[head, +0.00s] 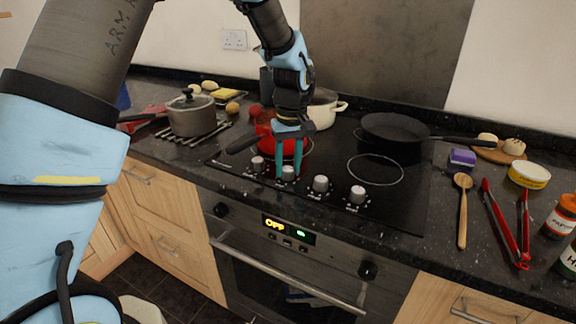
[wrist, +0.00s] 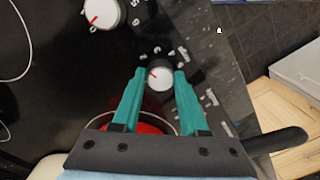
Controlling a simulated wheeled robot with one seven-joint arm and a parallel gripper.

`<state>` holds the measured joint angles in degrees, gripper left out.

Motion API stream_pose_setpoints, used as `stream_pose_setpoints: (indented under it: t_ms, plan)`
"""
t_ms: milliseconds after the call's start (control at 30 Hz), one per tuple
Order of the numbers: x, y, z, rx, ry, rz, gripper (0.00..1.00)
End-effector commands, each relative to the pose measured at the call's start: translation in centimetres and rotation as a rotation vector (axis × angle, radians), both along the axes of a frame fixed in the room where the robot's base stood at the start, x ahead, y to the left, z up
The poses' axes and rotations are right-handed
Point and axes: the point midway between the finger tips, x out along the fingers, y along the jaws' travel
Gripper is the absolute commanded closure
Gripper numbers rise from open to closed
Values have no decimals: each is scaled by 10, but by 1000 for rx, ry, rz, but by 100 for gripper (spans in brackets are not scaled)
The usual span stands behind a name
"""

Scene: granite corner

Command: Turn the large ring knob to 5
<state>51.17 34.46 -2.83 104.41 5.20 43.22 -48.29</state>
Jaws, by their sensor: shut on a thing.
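A row of white knobs runs along the front of the black hob. My gripper (head: 288,172) points down at the second knob from the left (head: 288,173). In the wrist view my teal fingers (wrist: 159,75) are closed around this white knob (wrist: 160,78), one on each side. Its red mark points to the upper left of that view. Another knob (wrist: 99,13) with a red mark and numerals is at the top left there. In the head view two more knobs (head: 320,184) (head: 357,194) stand to the right. The knob labels are too small to read.
A red pan (head: 270,128) stands on the hob behind my gripper, and a black frying pan (head: 392,128) stands at the back right. A bare ring (head: 375,182) lies at the front right. The oven front (head: 285,255) is below the counter edge.

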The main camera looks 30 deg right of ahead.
Motion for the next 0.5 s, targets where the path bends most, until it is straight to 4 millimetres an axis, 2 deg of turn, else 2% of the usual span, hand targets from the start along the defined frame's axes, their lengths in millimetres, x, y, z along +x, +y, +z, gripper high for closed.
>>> stream_pose_setpoints:
  t_ms: [500]
  plan:
    - [-1, 1, 0, 0, 1, -491, 100]
